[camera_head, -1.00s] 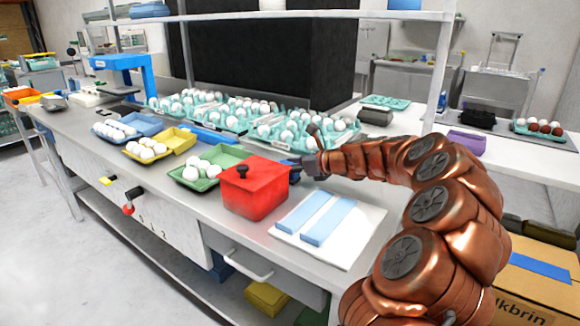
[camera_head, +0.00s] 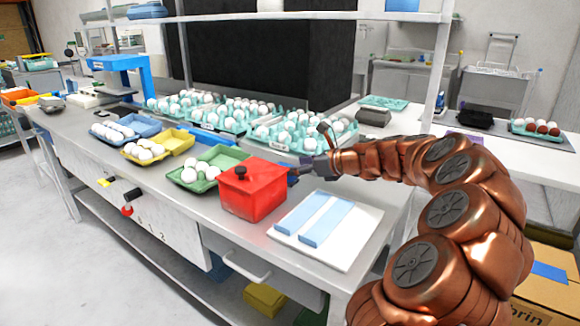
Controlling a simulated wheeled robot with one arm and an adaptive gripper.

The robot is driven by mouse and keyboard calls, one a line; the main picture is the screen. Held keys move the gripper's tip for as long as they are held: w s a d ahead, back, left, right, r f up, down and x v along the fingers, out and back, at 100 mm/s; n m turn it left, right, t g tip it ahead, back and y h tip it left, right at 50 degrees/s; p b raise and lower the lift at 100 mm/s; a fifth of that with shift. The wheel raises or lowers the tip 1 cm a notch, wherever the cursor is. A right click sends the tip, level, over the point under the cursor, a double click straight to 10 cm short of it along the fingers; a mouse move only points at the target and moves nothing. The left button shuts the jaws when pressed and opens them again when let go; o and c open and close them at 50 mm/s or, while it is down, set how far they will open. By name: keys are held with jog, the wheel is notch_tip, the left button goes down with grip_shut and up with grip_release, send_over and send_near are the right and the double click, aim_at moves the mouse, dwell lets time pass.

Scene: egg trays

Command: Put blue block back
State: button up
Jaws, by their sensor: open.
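Two long light-blue blocks lie side by side on a white board at the front right of the bench: the left block (camera_head: 302,214) and the right block (camera_head: 326,223). My gripper (camera_head: 302,171) is just behind and right of the red box (camera_head: 254,190), to the left of the end of my copper arm. It is open, with its fingertips partly hidden by the box. A small darker blue thing (camera_head: 293,179) shows behind the box's right edge, close to my gripper. I cannot tell its full shape or whether it touches the fingers.
Green (camera_head: 228,156), yellow (camera_head: 177,141) and blue (camera_head: 146,128) trays, with white eggs, stand left of the red box. Teal egg trays (camera_head: 262,142) fill the back of the bench. A shelf (camera_head: 300,16) runs above. The white board (camera_head: 350,243) has bare room around the light-blue blocks.

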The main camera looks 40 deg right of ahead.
jog(key=v, duration=0.8)
jog(key=shift+d+p, duration=0.1)
jog(key=shift+p, duration=0.2)
